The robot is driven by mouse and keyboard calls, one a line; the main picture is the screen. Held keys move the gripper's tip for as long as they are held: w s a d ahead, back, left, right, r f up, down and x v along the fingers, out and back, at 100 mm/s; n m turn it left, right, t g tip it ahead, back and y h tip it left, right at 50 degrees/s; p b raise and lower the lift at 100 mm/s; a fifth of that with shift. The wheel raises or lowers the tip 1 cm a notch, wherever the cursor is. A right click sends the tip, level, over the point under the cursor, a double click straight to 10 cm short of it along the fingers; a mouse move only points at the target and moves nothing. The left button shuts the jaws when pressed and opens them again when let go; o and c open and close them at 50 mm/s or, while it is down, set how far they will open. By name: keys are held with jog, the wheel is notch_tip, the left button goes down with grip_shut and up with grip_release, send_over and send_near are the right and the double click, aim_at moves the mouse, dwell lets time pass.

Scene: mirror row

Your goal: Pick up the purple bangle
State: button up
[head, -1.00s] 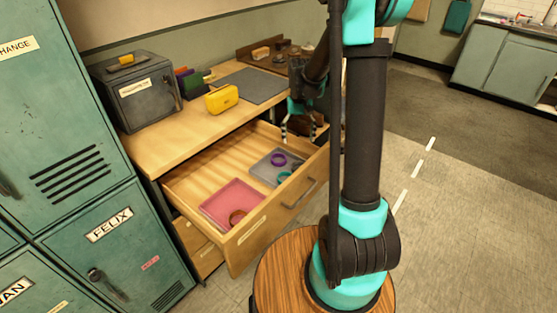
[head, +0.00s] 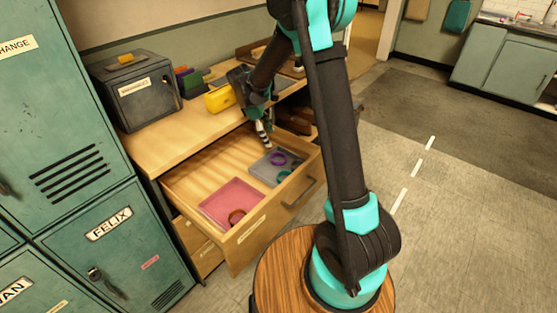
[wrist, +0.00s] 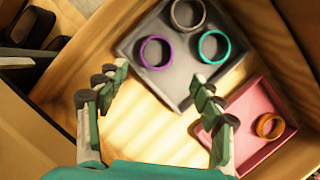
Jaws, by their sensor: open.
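The purple bangle (head: 272,160) lies in the grey tray (head: 262,177) inside the open drawer. In the wrist view the purple bangle (wrist: 141,46) sits near the tray's left corner, beyond the fingertips. The teal bangle (head: 281,177) and a grey-brown bangle (wrist: 175,17) lie in the same tray, to its right and upper right in the wrist view. My gripper (wrist: 161,72) is open and empty, its fingers spread. In the head view my gripper (head: 262,134) hangs over the drawer's back, above and left of the purple bangle.
A pink tray (head: 226,197) with an orange-brown bangle (head: 236,215) is also in the drawer (head: 265,227). The drawer walls surround both trays. On the desk behind are a yellow case (head: 219,98) and a dark box (head: 140,92). Green lockers (head: 105,180) stand at left.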

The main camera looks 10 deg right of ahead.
jog(key=a+n, duration=0.2)
send_near(277, 155)
jog(key=s+f, duration=0.1)
jog(key=s, duration=0.2)
jog(key=shift+d+f+h, duration=0.2)
jog(key=shift+f+h, duration=0.1)
jog(key=shift+f, duration=0.1)
jog(key=shift+d+x, duration=0.15)
jog(key=shift+x, duration=1.25)
jog(key=shift+d+x, duration=0.1)
jog(key=shift+x, duration=1.35)
jog(key=shift+r, duration=0.15)
jog(key=shift+c, duration=0.6)
jog(key=c, duration=0.7)
